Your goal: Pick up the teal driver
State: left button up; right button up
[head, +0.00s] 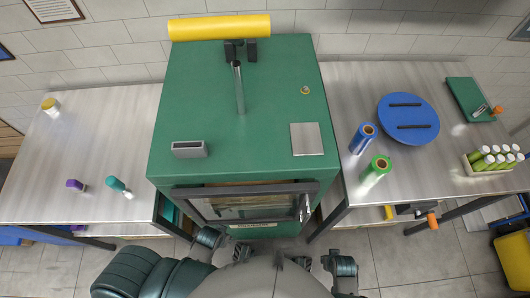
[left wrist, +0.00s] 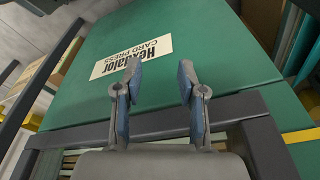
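The teal driver (head: 117,185) is on the left table (head: 75,140) near its front right part, with a teal handle and a thin pale end toward the lower right. A purple-handled driver (head: 75,185) is to its left. My left gripper (left wrist: 160,77) is open and empty in the left wrist view, its two fingers apart before the green press front with the "Hexdalor card press" label (left wrist: 130,57). The teal driver does not show in that view. In the head view my left arm is folded low, with its gripper not clearly seen.
The large green press (head: 240,110) with a framed glass door (head: 250,206) stands between the tables. A yellow-capped jar (head: 51,106) is at the left table's back. The right table holds blue (head: 362,137) and green (head: 376,170) rolls, a blue disc (head: 408,107) and a bottle rack (head: 489,167).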

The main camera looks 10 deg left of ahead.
aim_at(112, 181)
jog(key=k, duration=0.15)
jog(key=k+u, duration=0.2)
jog(key=u, duration=0.9)
jog(key=i+l+u, duration=0.1)
jog(key=u, duration=0.8)
jog(key=j+z, duration=0.25)
jog(key=z, duration=0.2)
jog(key=j+z, duration=0.25)
jog(key=z, duration=0.2)
